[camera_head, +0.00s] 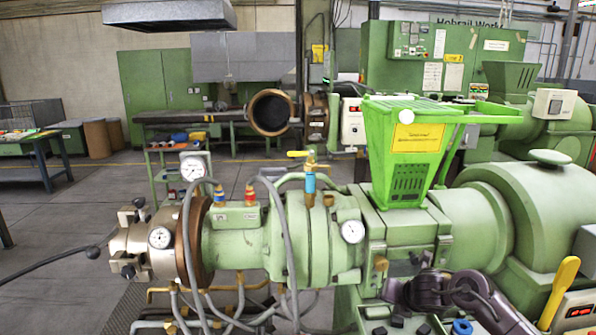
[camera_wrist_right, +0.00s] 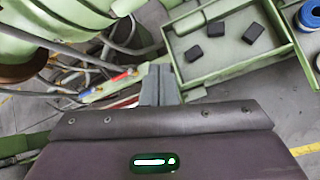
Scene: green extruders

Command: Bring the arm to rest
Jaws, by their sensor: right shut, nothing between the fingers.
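My right arm (camera_head: 480,296) comes in at the lower right of the head view, in front of the green extruder (camera_head: 235,240). Its dark links lie low beside the machine's base. In the right wrist view my right gripper (camera_wrist_right: 160,85) has its grey fingers together with nothing between them. The fingers appear over a gap between the machine and a green tray (camera_wrist_right: 190,72); I cannot tell how high above it they are. My left arm and gripper are not in view.
The tray holds several small black blocks (camera_wrist_right: 252,33). A blue roll (camera_wrist_right: 311,15) lies beside it. Hoses and cables (camera_wrist_right: 130,45) hang close to the right gripper. A yellow handle (camera_head: 559,290) stands right of the arm. Open floor (camera_head: 60,235) lies at the left.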

